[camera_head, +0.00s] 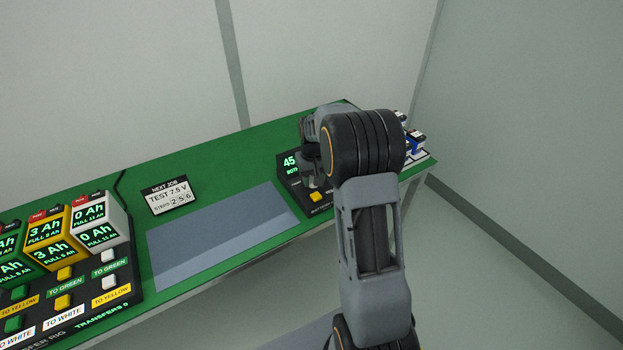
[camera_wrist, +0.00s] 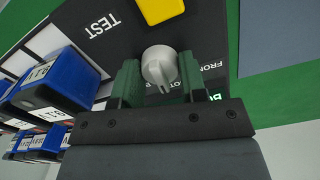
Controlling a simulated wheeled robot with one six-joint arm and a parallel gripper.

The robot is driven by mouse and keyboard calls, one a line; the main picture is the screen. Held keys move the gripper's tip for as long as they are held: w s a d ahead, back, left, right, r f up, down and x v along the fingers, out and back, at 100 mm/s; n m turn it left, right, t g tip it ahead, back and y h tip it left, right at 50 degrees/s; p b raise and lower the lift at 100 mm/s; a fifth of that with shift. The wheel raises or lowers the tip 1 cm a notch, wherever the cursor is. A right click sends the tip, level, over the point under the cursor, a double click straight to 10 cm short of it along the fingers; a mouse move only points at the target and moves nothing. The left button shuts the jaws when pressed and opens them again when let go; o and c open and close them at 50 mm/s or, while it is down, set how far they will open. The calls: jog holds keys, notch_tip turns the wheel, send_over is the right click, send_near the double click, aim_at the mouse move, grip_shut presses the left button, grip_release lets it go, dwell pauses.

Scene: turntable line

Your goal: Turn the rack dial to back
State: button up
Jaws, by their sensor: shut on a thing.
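The rack dial (camera_wrist: 159,68) is a round light-grey knob on a black panel, seen in the wrist view. My gripper (camera_wrist: 158,80) has its two green fingers on either side of the knob and is shut on it. Lettering beside the knob is partly covered by the fingers; "FRONT" shows in part at its right. In the head view the panel's display (camera_head: 289,162) reads 45 with a small green word below that looks like "BOTH". There my arm and gripper (camera_head: 312,178) cover much of the panel, and I cannot make out the knob.
A yellow button (camera_wrist: 160,10) marked TEST sits by the dial. Blue batteries (camera_wrist: 62,80) stand in a rack close beside my gripper. A grey plate (camera_head: 225,235), a "TEST 7.5 V" sign (camera_head: 170,196) and a transfer rig (camera_head: 70,305) with several buttons lie to the left.

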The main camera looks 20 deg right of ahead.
jog(key=o, duration=0.7)
jog(key=shift+f, duration=0.1)
jog(key=shift+c, duration=0.2)
jog(key=shift+r, duration=0.4)
notch_tip(320, 180, up, 13)
jog(key=shift+p, duration=0.35)
jog(key=shift+o, duration=0.5)
